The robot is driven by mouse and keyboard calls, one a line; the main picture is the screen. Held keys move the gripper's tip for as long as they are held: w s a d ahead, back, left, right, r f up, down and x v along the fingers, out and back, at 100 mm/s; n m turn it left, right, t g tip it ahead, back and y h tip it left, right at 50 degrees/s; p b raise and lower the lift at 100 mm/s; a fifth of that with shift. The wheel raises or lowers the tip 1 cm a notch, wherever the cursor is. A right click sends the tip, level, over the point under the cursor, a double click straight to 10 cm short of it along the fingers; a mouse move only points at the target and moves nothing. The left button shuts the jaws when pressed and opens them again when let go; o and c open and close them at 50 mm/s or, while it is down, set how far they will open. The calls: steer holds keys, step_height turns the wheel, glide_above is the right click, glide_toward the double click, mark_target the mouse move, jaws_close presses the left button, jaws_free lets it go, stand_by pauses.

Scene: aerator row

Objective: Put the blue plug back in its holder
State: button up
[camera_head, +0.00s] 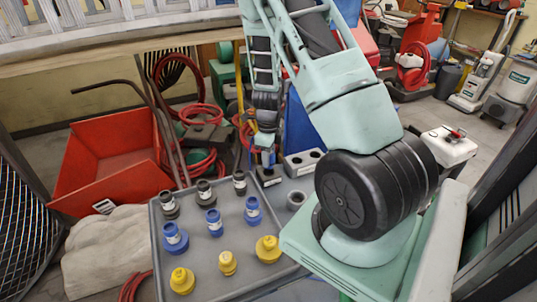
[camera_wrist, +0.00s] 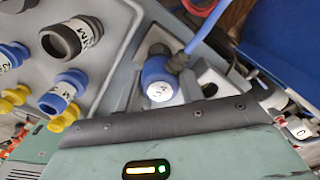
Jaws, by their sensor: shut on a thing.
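My gripper (camera_head: 266,147) points down past the far right of the grey tray. The fingertips are hard to make out there. A light grey block with round holes (camera_head: 303,158) is just right of the gripper. A small dark block with a pale label (camera_head: 269,180) is below the plug; whether they touch is unclear.
The grey tray (camera_head: 208,290) holds rows of black (camera_head: 204,191), blue (camera_head: 213,223) and yellow (camera_head: 227,263) fittings. A grey ring-shaped piece (camera_head: 296,200) stands right of the tray. An orange-red cart (camera_head: 105,160) and red hoses (camera_head: 203,117) are behind to the left.

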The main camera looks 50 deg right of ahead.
steer(key=shift+f+b, duration=1.6)
steer(key=shift+f, duration=0.65)
steer(key=o, duration=1.2)
steer(key=shift+c, duration=0.2)
step_height(320, 180, up, 18)
steer(key=p, duration=0.2)
steer(key=shift+f, duration=0.25)
